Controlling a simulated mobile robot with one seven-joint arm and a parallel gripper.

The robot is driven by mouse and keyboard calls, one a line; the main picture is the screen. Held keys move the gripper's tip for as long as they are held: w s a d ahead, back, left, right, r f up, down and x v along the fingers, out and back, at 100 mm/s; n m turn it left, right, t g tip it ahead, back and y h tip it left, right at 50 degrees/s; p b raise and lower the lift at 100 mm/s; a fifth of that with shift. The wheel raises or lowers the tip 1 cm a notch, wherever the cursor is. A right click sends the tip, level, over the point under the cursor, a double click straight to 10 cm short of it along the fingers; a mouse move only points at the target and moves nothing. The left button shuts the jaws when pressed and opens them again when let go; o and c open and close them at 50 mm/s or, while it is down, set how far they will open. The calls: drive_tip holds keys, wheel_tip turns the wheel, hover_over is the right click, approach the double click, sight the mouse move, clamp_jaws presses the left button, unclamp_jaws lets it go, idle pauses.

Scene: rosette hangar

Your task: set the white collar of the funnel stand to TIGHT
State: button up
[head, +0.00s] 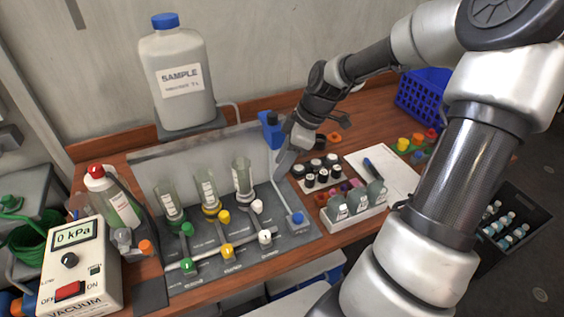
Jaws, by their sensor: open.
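The funnel stand (275,228) is a grey panel on the wooden bench. It carries three clear funnels in a row, with green, yellow and white fittings. The white collar (246,197) seems to be the pale ring at the base of the rightmost funnel (241,172); its setting and any TIGHT mark are too small to read. White knobs (264,237) stand in front of it. My gripper (284,162) is open, to the right of the rightmost funnel and apart from it, near the panel's back right. Its fingers are small and partly hard to make out.
A vacuum box (75,262) reading 0 kPa and a red-capped bottle (112,195) stand left. A large SAMPLE bottle (178,95) stands behind. Dark-capped vials (322,172), a bottle rack (355,208) and a blue basket (422,97) are at right.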

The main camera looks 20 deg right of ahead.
drive_tip(key=shift+f, duration=0.1)
drive_tip(key=c, duration=0.3)
drive_tip(key=a+f+n, duration=0.1)
drive_tip(key=s+a+f+n+b, duration=0.1)
drive_tip(key=shift+a+f+n+g+h, duration=0.15)
drive_tip(key=shift+a+n+g+h, duration=0.15)
drive_tip(key=shift+n+h, duration=0.1)
clamp_jaws()
drive_tip(key=s+a+f+n+h+b, duration=0.35)
drive_tip(key=a+n+b, duration=0.4)
drive_tip(key=n, duration=0.75)
drive_tip(key=shift+t+h, duration=0.4)
drive_tip(key=shift+h, duration=0.05)
drive_tip(key=b+x, duration=0.1)
drive_tip(key=x, duration=0.5)
drive_tip(key=a+b+x, duration=0.1)
drive_tip(key=x, duration=0.2)
drive_tip(key=shift+s+a+f+b, duration=0.1)
drive_tip(key=shift+s+f+b, duration=0.1)
drive_tip(key=shift+b, duration=0.15)
drive_tip(key=w, duration=0.1)
drive_tip(key=w+d, duration=0.1)
drive_tip(key=shift+w+d, duration=0.3)
drive_tip(key=shift+w, duration=0.1)
drive_tip(key=shift+w+d, duration=0.25)
drive_tip(key=shift+w, duration=0.15)
